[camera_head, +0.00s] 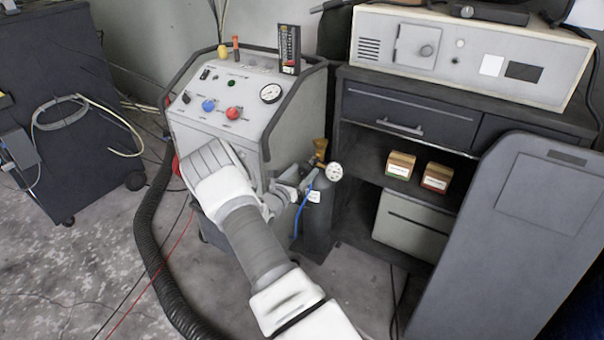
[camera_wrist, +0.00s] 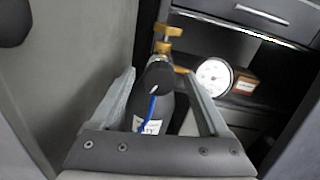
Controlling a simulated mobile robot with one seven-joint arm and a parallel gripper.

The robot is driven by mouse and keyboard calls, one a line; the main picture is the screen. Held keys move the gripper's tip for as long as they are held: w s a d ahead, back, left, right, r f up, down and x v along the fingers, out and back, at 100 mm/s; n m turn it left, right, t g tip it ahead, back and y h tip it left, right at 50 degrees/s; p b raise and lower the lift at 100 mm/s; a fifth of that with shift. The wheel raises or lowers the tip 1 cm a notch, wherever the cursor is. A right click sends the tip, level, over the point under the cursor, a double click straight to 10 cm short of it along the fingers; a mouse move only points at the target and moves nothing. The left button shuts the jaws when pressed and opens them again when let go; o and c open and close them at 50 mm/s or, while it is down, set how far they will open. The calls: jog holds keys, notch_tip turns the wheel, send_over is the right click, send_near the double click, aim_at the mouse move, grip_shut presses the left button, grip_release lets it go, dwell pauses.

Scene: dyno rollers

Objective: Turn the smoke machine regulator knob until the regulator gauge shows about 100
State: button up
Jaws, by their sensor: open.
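The smoke machine (camera_head: 245,120) is a grey cabinet. A dark gas bottle (camera_head: 318,225) with a brass valve (camera_head: 320,148) stands at its right, and the valve also shows in the wrist view (camera_wrist: 167,38). The white round regulator gauge (camera_head: 334,171) sits right of the valve; in the wrist view (camera_wrist: 214,77) its needle is too small to read. A black round regulator knob (camera_wrist: 154,79) faces the wrist camera, with a blue hose below. My gripper (camera_head: 306,180) is open at the bottle's left; in the wrist view the knob appears between its fingers (camera_wrist: 160,76), contact unclear.
The machine's sloped panel has a blue knob (camera_head: 208,105), a red knob (camera_head: 234,113) and another gauge (camera_head: 270,93). A dark workbench (camera_head: 410,115) with small boxes (camera_head: 400,165) on its shelf stands close right. A black corrugated hose (camera_head: 145,235) lies left of my arm.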

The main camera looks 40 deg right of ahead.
jog(key=shift+c, duration=0.3)
grip_shut()
jog(key=shift+m+b, duration=0.5)
jog(key=shift+m, duration=1.2)
jog(key=shift+o, duration=0.3)
grip_release()
jog(key=p+v, duration=0.3)
jog(key=v, duration=1.4)
jog(key=shift+a+p, duration=0.25)
jog(key=shift+p, duration=0.05)
